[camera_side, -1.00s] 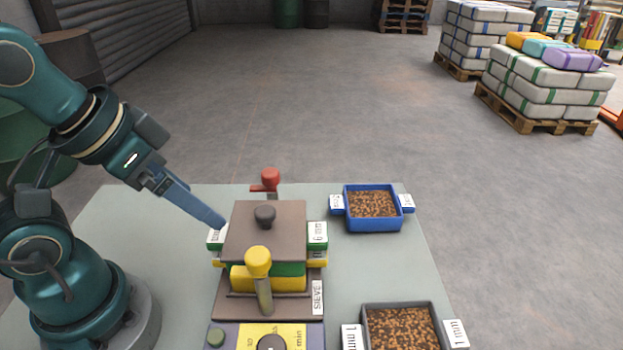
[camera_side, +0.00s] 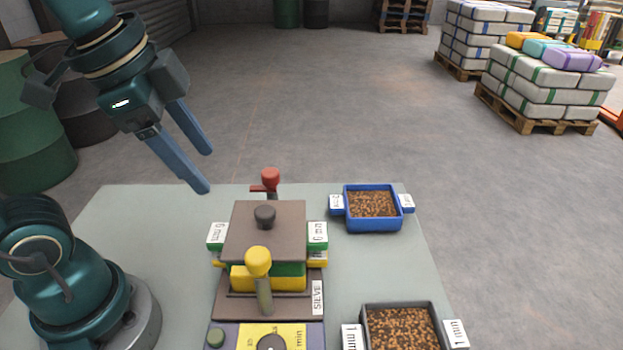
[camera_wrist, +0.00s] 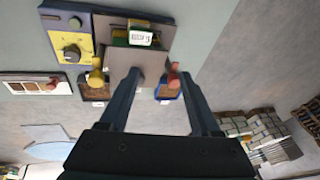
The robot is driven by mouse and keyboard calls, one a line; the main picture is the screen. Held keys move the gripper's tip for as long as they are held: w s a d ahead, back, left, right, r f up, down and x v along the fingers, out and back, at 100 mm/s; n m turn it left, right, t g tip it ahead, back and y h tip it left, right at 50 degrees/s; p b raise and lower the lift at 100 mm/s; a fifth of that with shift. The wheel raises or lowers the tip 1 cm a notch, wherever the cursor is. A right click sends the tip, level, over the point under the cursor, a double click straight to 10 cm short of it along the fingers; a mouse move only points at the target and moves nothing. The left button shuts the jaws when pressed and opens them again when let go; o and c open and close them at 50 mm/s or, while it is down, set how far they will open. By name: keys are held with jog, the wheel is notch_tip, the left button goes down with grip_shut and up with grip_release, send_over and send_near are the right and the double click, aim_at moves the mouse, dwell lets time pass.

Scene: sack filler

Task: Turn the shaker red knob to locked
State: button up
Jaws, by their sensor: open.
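The red knob (camera_side: 270,179) stands at the back of the shaker, behind the brown lid plate (camera_side: 285,222) with its dark round knob (camera_side: 265,215). The red knob also shows in the wrist view (camera_wrist: 173,78), between my fingers and nearer the right one. A yellow knob (camera_side: 258,262) on a lever stands at the shaker's front. My gripper (camera_side: 208,170) is open and empty, above and left of the red knob, touching nothing. In the wrist view its two fingers (camera_wrist: 165,90) are spread apart. The knob's lock marking cannot be read.
A blue tray of brown grains (camera_side: 400,222) stands right of the shaker, and a grey tray (camera_side: 438,320) with similar grains stands at the front right. The shaker's front panel has a dial (camera_side: 272,344) and a green button (camera_side: 216,337). The table (camera_side: 140,225) is bare at left.

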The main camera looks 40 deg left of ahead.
jog(key=w+r+m+g, duration=0.2)
jog(key=w+m, duration=0.3)
jog(key=m+g, duration=0.1)
jog(key=m, duration=0.1)
send_over(269, 172)
notch_tip(269, 172, down, 2)
jog(key=shift+s+d, duration=0.1)
jog(key=shift+s, duration=0.05)
jog(key=shift+f+g, duration=0.3)
jog(key=shift+f, duration=2.7)
grip_shut()
